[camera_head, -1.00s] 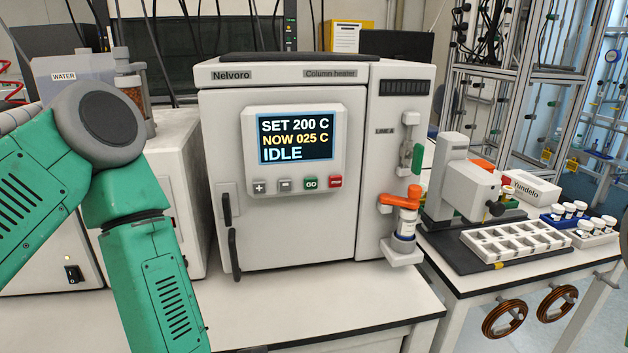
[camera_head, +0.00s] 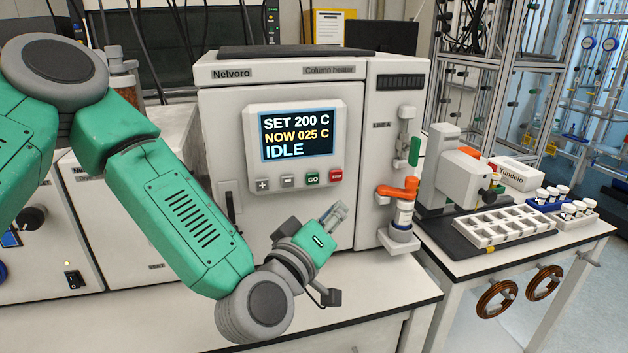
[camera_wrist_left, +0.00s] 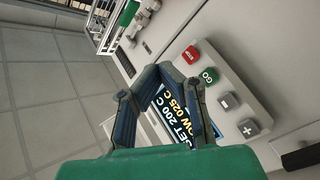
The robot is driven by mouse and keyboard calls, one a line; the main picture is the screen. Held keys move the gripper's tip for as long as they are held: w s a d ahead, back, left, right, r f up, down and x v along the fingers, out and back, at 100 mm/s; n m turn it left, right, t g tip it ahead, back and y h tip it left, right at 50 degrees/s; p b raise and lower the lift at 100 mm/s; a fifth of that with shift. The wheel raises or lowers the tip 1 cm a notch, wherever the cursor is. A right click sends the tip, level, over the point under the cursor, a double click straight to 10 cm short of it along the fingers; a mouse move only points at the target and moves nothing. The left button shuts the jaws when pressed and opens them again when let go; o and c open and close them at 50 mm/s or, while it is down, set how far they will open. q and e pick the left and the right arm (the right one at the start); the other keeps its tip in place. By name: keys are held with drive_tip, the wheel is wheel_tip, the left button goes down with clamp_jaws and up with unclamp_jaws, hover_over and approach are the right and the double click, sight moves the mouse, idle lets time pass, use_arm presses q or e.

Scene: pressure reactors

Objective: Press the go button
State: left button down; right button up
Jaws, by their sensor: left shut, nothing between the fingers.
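The green GO button (camera_head: 312,179) is on the column heater's front panel, below the display (camera_head: 297,135), between the grey minus button (camera_head: 288,182) and the red STOP button (camera_head: 336,175). The display reads SET 200 C, NOW 025 C, IDLE. My left gripper (camera_head: 338,211) is in front of the heater, below and slightly right of the GO button, apart from it. Its fingers are shut and empty. In the left wrist view the GO button (camera_wrist_left: 209,76) shows beyond the fingers (camera_wrist_left: 160,75), to their right. My right gripper is not in view.
The column heater (camera_head: 285,235) stands on a white bench. An orange-handled valve (camera_head: 398,191) juts out at its right side. Farther right are a white vial rack (camera_head: 505,226) and several capped vials. The bench front (camera_head: 370,290) is clear.

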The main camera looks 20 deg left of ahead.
sight(313, 179)
use_arm(q)
drive_tip(key=shift+w+a, duration=0.75)
drive_tip(key=shift+w, duration=0.45)
drive_tip(key=shift+w+a, duration=0.8)
drive_tip(key=shift+w, duration=0.45)
drive_tip(key=shift+w+a, duration=0.75)
drive_tip(key=shift+w, duration=0.45)
drive_tip(key=shift+a+f, duration=0.1)
drive_tip(key=shift+a, duration=0.85)
drive_tip(key=shift+d, duration=0.8)
drive_tip(key=shift+a, duration=0.65)
drive_tip(key=shift+w+d, duration=0.25)
drive_tip(key=shift+d, duration=0.1)
drive_tip(key=shift+d+r, duration=0.2)
drive_tip(key=shift+d, duration=0.05)
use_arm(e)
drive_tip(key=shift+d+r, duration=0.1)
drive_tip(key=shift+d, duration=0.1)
use_arm(q)
drive_tip(key=shift+a, duration=0.15)
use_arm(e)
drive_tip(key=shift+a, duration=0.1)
